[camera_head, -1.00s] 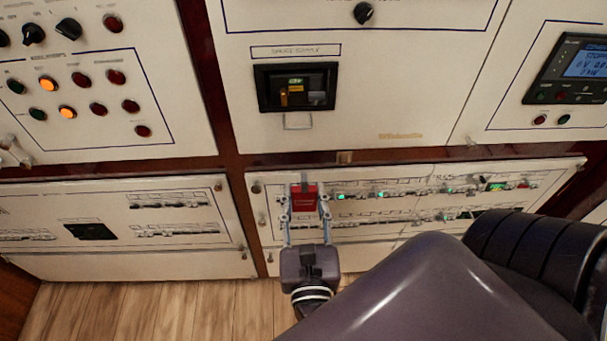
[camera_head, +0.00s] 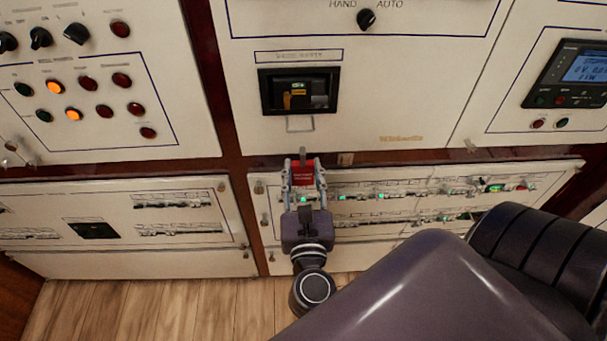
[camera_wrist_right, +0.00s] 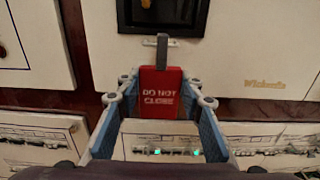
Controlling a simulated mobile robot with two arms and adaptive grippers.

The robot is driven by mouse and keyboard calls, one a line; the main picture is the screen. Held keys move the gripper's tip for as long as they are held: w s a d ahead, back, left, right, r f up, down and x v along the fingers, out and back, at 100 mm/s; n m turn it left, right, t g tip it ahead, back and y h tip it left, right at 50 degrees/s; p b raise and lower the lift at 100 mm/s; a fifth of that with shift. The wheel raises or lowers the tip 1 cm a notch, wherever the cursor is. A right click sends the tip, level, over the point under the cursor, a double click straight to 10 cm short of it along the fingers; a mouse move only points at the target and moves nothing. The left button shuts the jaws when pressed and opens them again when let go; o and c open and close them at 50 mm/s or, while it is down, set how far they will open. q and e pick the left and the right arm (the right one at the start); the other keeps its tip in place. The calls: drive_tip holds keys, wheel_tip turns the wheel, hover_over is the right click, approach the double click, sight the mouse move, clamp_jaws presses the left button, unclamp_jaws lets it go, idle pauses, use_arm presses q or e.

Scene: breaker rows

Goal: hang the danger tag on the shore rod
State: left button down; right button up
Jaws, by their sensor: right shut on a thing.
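The red danger tag (camera_head: 303,174) hangs upright between the fingertips of my right gripper (camera_head: 303,183), which is shut on it. In the right wrist view the tag (camera_wrist_right: 160,95) reads "DO NOT CLOSE" and has a grey hook strip (camera_wrist_right: 162,50) on top. The shore rod (camera_head: 300,124) is a thin metal bracket below the shore supply breaker (camera_head: 298,91). In the head view the tag's top is below the rod, with a gap. In the wrist view the strip overlaps the rod (camera_wrist_right: 149,42); I cannot tell whether they touch. My left gripper is out of view.
The lower breaker panel (camera_head: 400,240) with rows of switches and green lights lies behind my right gripper. A panel of lamps and knobs (camera_head: 80,90) is at left, and a display (camera_head: 570,75) at right. My arm covers the lower right.

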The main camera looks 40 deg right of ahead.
drive_tip(key=shift+p+x, duration=0.45)
drive_tip(key=shift+x, duration=3.9)
drive_tip(key=shift+f+b, duration=0.35)
drive_tip(key=shift+f, duration=0.15)
drive_tip(key=shift+s, duration=0.1)
drive_tip(key=o, duration=1.2)
drive_tip(key=shift+s+a+f, duration=0.1)
drive_tip(key=shift+a, duration=0.05)
drive_tip(key=v, duration=1.1)
drive_tip(key=shift+s+a, duration=0.15)
drive_tip(key=shift+s, duration=0.2)
